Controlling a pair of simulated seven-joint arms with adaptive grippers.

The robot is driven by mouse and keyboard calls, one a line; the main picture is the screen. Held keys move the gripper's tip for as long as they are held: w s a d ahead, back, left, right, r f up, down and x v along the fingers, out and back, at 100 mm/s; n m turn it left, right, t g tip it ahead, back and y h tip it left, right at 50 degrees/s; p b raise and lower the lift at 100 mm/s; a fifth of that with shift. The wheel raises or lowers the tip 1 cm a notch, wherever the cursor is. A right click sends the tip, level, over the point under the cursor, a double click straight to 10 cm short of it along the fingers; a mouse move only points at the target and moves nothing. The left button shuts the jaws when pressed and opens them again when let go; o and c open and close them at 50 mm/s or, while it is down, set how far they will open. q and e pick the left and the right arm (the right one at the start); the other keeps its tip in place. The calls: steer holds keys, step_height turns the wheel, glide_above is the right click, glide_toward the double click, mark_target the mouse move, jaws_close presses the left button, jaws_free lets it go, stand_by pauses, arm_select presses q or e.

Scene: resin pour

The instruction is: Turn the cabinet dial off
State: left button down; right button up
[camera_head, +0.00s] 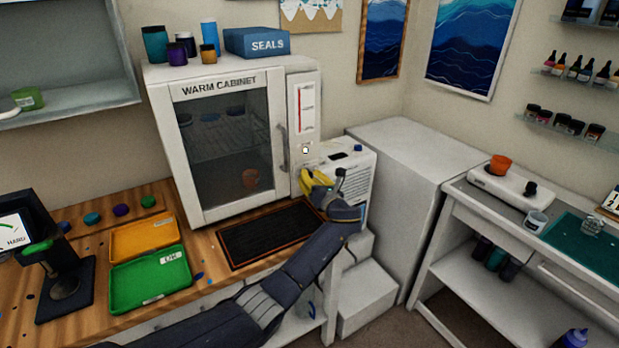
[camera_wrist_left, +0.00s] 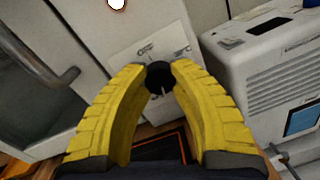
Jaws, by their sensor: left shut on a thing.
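The warm cabinet (camera_head: 160,125) stands on the wooden bench, white with a closed glass door. Its black dial (camera_wrist_left: 159,76) sits on a light plate low on the panel right of the door; in the head view the gripper hides it. The plate has a mark reading OFF at upper left of the dial and another mark at upper right, too small to read. My left gripper (camera_head: 314,180), with yellow fingers, is shut on the dial, one finger on each side; the fingers also show in the left wrist view (camera_wrist_left: 159,82). My right gripper is in neither view.
A white vented machine (camera_head: 352,160) stands close to the right of the gripper. A door handle (camera_head: 282,147) sticks out left of the panel. A small glowing light (camera_head: 305,150) is above the gripper. A black mat (camera_head: 270,235) lies in front of the cabinet.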

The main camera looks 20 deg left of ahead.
arm_select(q)
steer(key=shift+a+f+m+g+y, duration=0.1)
steer(key=shift+m+g+y, duration=0.25)
steer(key=shift+m, duration=5.6)
steer(key=shift+d+f+m+g+y, duration=0.1)
steer(key=shift+m+g, duration=0.35)
steer(key=shift+m, duration=5.45)
steer(key=shift+a+f+m+g+y, duration=0.1)
steer(key=shift+m+g+y, duration=0.25)
steer(key=shift+m, duration=5.6)
steer(key=c, duration=1)
jaws_free()
steer(key=shift+r, duration=0.15)
